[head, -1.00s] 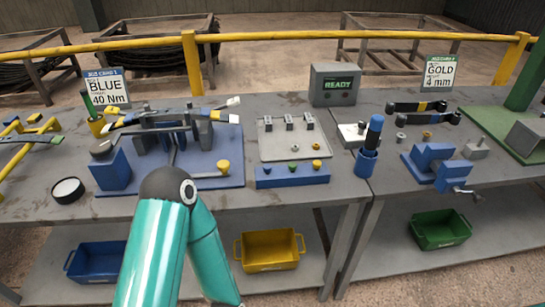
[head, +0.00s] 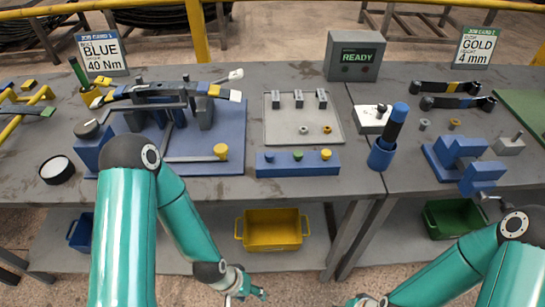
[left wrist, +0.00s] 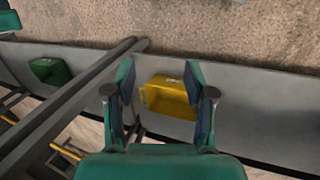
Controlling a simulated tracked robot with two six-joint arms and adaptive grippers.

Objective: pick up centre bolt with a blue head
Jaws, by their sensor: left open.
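The blue bolt rack (head: 298,169) stands at the front of the bench with three bolt heads in a row. The centre bolt with a blue head (head: 270,157) is the left one; a green head (head: 298,155) is in the middle and a yellow head (head: 326,154) on the right. My left gripper (head: 252,291) is open and empty, low in front of the bench and below the rack. Its fingers also show in the left wrist view (left wrist: 160,100), apart, with nothing between them. My right gripper (head: 362,301) is partly cut off at the bottom edge.
A yellow bin (head: 272,215) sits on the lower shelf, near my left gripper in the picture. Behind the rack is a grey tray (head: 288,133) with clips and nuts. A blue cup with a dark tool (head: 382,154) stands to its right. The spring fixture (head: 225,150) is to its left.

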